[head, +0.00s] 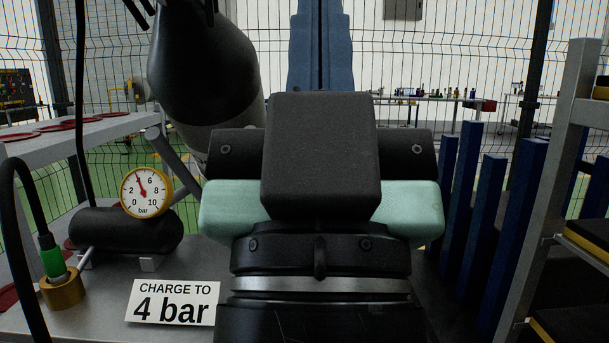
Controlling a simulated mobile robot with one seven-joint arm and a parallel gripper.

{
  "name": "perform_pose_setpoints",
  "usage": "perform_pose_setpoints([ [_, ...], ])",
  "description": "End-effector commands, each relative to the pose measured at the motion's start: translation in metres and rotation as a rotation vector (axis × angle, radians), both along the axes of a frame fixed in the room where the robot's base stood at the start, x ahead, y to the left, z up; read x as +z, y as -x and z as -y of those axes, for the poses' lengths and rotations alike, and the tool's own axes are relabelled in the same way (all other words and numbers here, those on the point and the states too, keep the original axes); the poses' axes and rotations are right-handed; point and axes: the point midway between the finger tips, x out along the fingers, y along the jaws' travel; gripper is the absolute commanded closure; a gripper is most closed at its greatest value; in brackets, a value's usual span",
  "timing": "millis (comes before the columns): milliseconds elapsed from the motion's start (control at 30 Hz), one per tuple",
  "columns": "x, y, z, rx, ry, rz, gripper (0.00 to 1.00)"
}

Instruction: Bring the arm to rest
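My gripper (320,155) is large and close in the middle of the head view, seen from behind. It has a black block body with dark side pieces and pale green parts out to left and right. Its fingertips do not show, so I cannot tell if it is open or holds anything. My wrist, black with a silver ring, runs down to the bottom edge. A dark arm link of mine hangs at the upper left.
A round gauge (146,193) reads about 4 bar above a black cylinder (126,232). A sign (172,302) says "CHARGE TO 4 bar". A green-collared hose (52,257) meets a brass fitting (62,288). Blue posts (487,215) and a shelf frame (557,190) stand right.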

Motion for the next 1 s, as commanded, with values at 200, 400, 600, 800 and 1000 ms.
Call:
perform_pose_setpoints([
  [200,0.059,-0.001,-0.009,0.053,-0.015,-0.042,1.0],
  [400,0.119,-0.001,-0.009,0.05,-0.014,-0.042,1.0],
  [600,0.179,-0.002,-0.009,0.049,-0.014,-0.042,1.0],
  [800,0.239,-0.002,-0.009,0.048,-0.013,-0.042,1.0],
  [1000,0.3,-0.002,-0.009,0.048,-0.013,-0.042,1.0],
])
